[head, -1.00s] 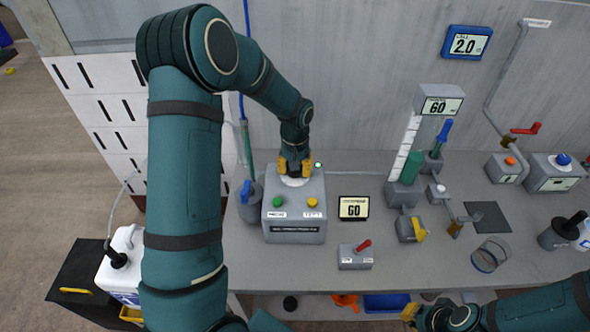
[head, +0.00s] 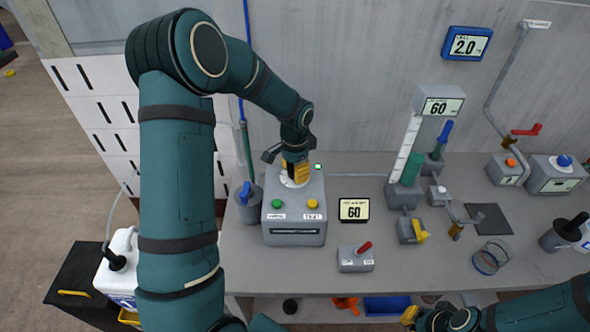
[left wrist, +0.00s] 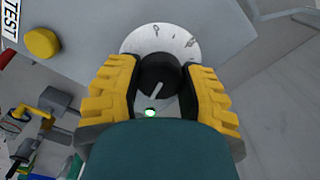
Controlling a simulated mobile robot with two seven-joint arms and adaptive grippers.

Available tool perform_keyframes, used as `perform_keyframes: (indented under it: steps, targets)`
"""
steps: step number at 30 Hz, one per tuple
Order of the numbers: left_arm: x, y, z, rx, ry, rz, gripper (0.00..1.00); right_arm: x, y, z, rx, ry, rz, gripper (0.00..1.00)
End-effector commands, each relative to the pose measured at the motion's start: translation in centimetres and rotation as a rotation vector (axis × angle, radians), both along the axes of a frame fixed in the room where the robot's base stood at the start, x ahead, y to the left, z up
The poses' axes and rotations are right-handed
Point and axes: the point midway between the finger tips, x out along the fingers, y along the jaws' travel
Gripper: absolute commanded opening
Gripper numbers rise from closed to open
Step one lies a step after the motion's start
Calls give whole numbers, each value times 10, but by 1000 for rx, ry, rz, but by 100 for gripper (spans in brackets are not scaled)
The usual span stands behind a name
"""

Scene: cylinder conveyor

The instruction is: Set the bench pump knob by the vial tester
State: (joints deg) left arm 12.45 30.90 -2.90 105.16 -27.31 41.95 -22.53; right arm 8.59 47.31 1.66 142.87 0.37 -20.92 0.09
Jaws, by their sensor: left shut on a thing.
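The bench pump (head: 294,222) is a grey box with a green button, a yellow button and a lit green lamp (head: 318,167). Its black knob (left wrist: 159,75) sits on a white dial (left wrist: 130,40) with dark marks, and a light pointer line shows on the knob. My left gripper (head: 296,172) reaches down onto the knob from above. Its yellow fingers (left wrist: 160,90) are shut on the knob's two sides in the left wrist view. A small display (head: 354,210) reading 60 stands right of the pump. My right gripper (head: 410,315) shows partly at the bottom edge; its fingertips are unclear.
A grey box with a red lever (head: 357,257) stands in front of the display. A column with a green cylinder (head: 411,168) and a display reading 60 (head: 443,106) stands right. A blue wall display (head: 466,43) reads 2.0. A glass ring (head: 490,257) lies near the bench's front.

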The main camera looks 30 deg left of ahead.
Motion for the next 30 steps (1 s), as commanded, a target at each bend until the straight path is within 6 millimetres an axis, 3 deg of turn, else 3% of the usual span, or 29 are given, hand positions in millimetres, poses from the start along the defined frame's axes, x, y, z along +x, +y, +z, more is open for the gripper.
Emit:
perform_keyframes:
  steps: [9, 24, 25, 27, 30]
  targets:
    - [-1, -1, -2, -1, 4, -103, 5, 0, 0, 1, 0, 0, 0, 0]
    - [-1, -1, -2, -1, 4, -118, 5, 0, 0, 1, 0, 0, 0, 0]
    - [-1, -1, -2, -1, 4, -118, 54, 0, 0, 1, 0, 0, 0, 0]
    - [-1, -1, -2, -1, 4, -118, 74, 0, 0, 1, 0, 0, 0, 0]
    - [-1, 0, -1, -1, 3, -117, 74, 0, 0, 1, 0, 0, 0, 0]
